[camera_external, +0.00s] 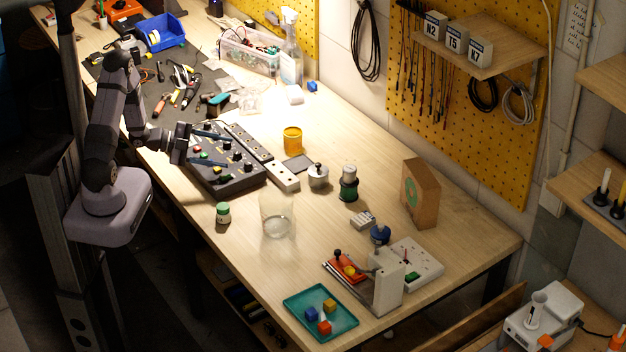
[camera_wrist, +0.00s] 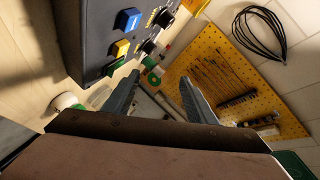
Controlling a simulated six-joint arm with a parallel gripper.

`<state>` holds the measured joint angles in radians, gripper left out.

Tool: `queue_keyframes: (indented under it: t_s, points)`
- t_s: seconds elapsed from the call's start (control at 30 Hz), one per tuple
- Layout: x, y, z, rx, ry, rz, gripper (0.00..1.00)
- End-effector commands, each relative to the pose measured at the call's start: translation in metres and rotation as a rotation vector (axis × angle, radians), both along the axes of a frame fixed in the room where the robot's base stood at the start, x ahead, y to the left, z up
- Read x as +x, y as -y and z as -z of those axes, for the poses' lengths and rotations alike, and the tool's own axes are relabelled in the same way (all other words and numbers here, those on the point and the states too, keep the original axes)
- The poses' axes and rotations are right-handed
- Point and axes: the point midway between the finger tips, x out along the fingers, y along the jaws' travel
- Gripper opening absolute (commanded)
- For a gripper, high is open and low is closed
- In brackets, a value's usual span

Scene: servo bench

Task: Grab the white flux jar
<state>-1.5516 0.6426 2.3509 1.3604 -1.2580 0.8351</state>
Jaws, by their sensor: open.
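A small white jar with green on it (camera_external: 223,213), likely the flux jar, stands upright near the bench's front edge, left of a clear glass vessel (camera_external: 277,215). In the wrist view a white round thing with a green edge (camera_wrist: 65,101), which looks like the same jar, shows at the left, outside my fingers. My gripper (camera_external: 213,148) is over the black control box (camera_external: 237,178), up and to the left of the jar. In the wrist view my gripper (camera_wrist: 159,80) is open, with nothing held between its fingers.
A power strip (camera_external: 255,148), an orange jar (camera_external: 292,140), a metal pot (camera_external: 318,177) and a dark green spool-like item (camera_external: 348,188) stand behind the glass vessel. A teal tray (camera_external: 340,333) holds small blocks. Bare wood surrounds the white jar.

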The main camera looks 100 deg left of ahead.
Motion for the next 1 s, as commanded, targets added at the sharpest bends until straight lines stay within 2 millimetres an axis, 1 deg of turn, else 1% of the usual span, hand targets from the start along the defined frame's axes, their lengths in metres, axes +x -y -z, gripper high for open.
queue_keyframes:
  t_s: [0.03, 0.17, 0.2, 0.3, 0.37, 0.5, 0.6, 0.73, 0.77, 0.87, 1.0]
  points:
    - [-0.009, 0.004, 0.000, -0.020, 0.037, 0.005, 0.51]
    - [-0.028, 0.018, -0.006, -0.052, 0.143, 0.038, 0.51]
    - [-0.031, 0.025, -0.004, -0.076, 0.169, 0.053, 0.51]
    - [-0.025, 0.046, 0.016, -0.214, 0.186, 0.096, 0.51]
    - [-0.024, 0.058, 0.026, -0.293, 0.197, 0.118, 0.51]
    - [-0.023, 0.090, 0.047, -0.490, 0.224, 0.173, 0.51]
    - [-0.023, 0.114, 0.061, -0.645, 0.242, 0.209, 0.51]
    - [-0.024, 0.142, 0.074, -0.824, 0.258, 0.253, 0.51]
    - [-0.024, 0.146, 0.076, -0.857, 0.260, 0.260, 0.51]
    - [-0.024, 0.149, 0.083, -0.934, 0.274, 0.254, 0.51]
    - [-0.024, 0.152, 0.084, -0.976, 0.279, 0.251, 0.51]
